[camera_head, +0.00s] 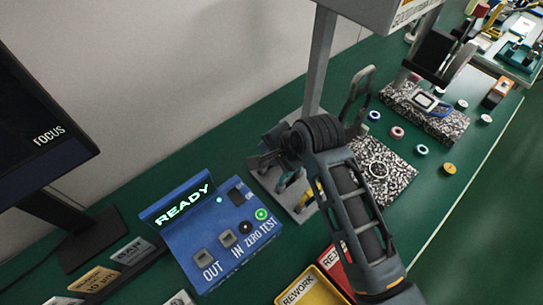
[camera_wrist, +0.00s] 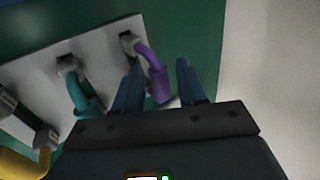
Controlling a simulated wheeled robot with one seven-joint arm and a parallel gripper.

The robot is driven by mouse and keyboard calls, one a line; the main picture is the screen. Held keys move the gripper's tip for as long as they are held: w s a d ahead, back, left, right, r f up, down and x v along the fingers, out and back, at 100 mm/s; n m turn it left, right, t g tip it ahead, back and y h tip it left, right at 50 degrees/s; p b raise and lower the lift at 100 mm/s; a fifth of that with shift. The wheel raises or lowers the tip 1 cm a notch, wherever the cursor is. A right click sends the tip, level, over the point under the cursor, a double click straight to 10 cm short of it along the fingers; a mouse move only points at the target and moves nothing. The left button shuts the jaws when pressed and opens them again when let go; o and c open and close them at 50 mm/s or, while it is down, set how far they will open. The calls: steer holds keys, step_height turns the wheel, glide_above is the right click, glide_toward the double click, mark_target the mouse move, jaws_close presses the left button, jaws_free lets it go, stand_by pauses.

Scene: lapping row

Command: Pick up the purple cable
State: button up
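The purple cable (camera_wrist: 157,74) shows in the wrist view as a short curved loop running down from a dark socket on a pale grey plate (camera_wrist: 100,45). My gripper (camera_wrist: 160,67) is open, with one finger on each side of the purple cable. The cable is nearer the left finger; I cannot tell whether they touch. A teal cable (camera_wrist: 83,92) and a yellow cable (camera_wrist: 25,163) stand on the same plate to the left. In the head view my gripper (camera_head: 265,162) is over the plate, and my arm hides the purple cable.
A blue READY console (camera_head: 205,240) stands left of the plate. A grey post (camera_head: 318,70) rises behind it. Speckled slabs (camera_head: 385,172) and small colored rings lie to the right. Yellow REWORK (camera_head: 305,290) and red bins are at the front, near my arm.

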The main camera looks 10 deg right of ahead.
jaws_close()
step_height(320, 180, up, 10)
steer(key=shift+f, duration=0.1)
stand_by(0.6)
